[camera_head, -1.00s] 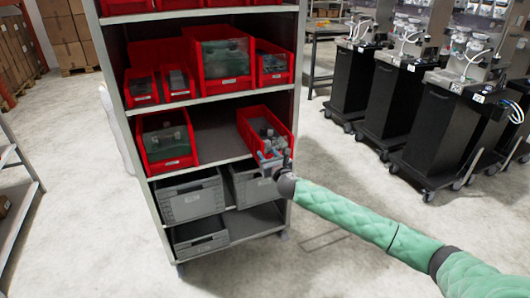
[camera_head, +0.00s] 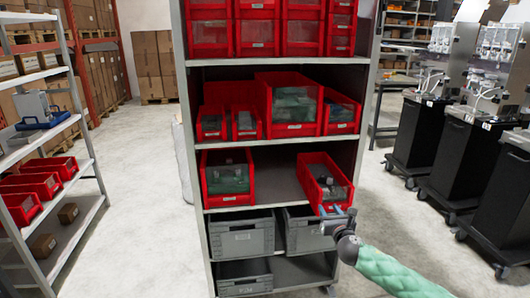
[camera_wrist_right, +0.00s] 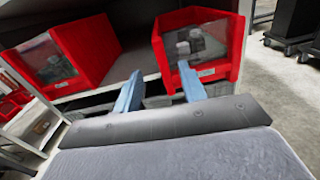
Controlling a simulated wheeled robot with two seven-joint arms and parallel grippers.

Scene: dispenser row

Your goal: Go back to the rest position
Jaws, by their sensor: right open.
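My right gripper (camera_head: 338,213) is at the front of the shelf rack, just before the lower edge of a red bin (camera_head: 325,183) on the middle shelf. In the right wrist view its two blue fingers (camera_wrist_right: 160,92) are apart with nothing between them. The red bin, also in the wrist view (camera_wrist_right: 212,70), holds grey and clear items; the right finger overlaps its front edge, and I cannot tell if they touch. My green right arm comes in from the lower right. My left gripper is not in view.
The shelf rack (camera_head: 196,150) carries another red bin (camera_head: 228,178) to the left and grey crates (camera_head: 243,236) below. A side shelf (camera_head: 75,190) with red bins stands at the left. Black wheeled dispenser carts (camera_head: 470,160) stand at the right. Floor between is clear.

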